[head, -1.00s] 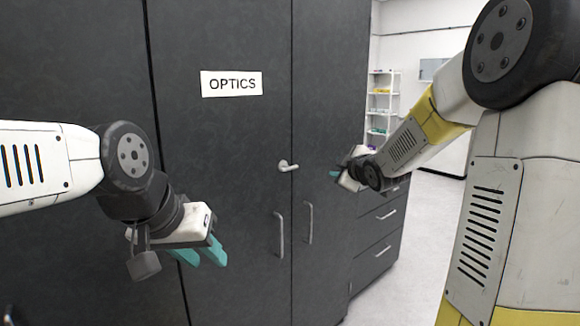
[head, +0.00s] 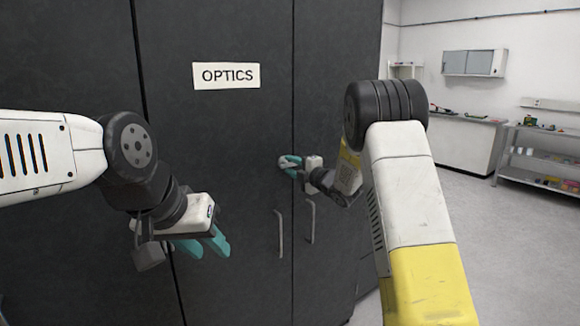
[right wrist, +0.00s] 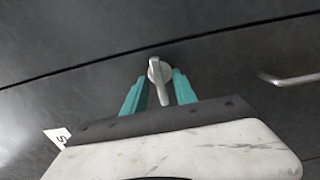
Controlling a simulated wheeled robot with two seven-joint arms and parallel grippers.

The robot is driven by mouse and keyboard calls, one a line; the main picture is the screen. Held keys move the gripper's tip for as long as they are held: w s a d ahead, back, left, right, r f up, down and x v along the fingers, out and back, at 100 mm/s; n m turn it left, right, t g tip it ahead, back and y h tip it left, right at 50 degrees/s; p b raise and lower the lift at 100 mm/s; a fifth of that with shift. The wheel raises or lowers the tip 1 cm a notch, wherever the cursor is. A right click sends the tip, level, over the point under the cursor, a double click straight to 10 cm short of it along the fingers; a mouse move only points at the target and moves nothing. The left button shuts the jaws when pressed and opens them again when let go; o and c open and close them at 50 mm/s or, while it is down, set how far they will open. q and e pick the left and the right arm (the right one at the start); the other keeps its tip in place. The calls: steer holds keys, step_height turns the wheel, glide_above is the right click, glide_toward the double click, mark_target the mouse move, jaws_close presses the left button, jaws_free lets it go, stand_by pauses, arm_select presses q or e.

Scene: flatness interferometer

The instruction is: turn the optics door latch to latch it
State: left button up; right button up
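The optics door latch (head: 282,162) is a small silver lever on the dark cabinet front, right of the OPTICS sign (head: 226,75) and close to the vertical door seam. In the right wrist view the latch (right wrist: 158,78) lies roughly at right angles to the seam. My right gripper (head: 291,166) is at the latch. Its two teal fingers (right wrist: 156,92) are open on either side of the lever, with small gaps showing; contact is not clear. My left gripper (head: 205,245) hangs in front of the left cabinet panel, away from the latch. Its teal fingers look slightly apart.
Two vertical door handles (head: 280,234) (head: 310,221) are below the latch, either side of the seam. Open floor (head: 470,225) lies to the right, with a white bench (head: 462,148), a shelf unit (head: 545,165) and a wall cabinet (head: 474,62) behind.

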steer(key=shift+w+a, duration=0.35)
steer(key=shift+w, duration=0.15)
steer(key=shift+c, duration=0.2)
jaws_close()
